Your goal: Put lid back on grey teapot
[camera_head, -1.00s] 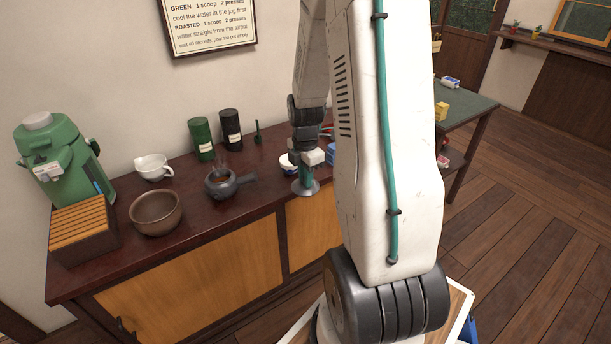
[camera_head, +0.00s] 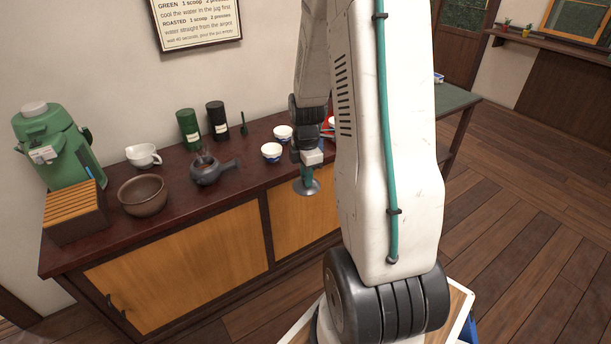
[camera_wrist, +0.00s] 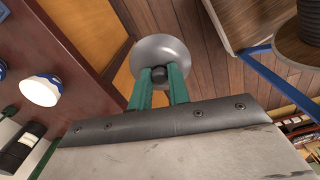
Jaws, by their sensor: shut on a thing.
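The grey teapot (camera_head: 205,173) sits on the dark counter, its top open and its side handle pointing right. My gripper (camera_head: 306,177) is to the right of the teapot, in front of the counter's edge. Its green fingers (camera_wrist: 161,85) are shut on the dark knob of the grey round lid (camera_wrist: 160,52). The lid also shows below the fingers in the head view (camera_head: 307,188), apart from the teapot. The teapot is not in the wrist view.
Two blue-and-white cups (camera_head: 272,153) (camera_head: 283,133) stand between teapot and gripper. A brown bowl (camera_head: 143,195), white jug (camera_head: 144,156), green airpot (camera_head: 55,150), slatted box (camera_head: 75,212) and two canisters (camera_head: 188,130) (camera_head: 217,120) surround the teapot.

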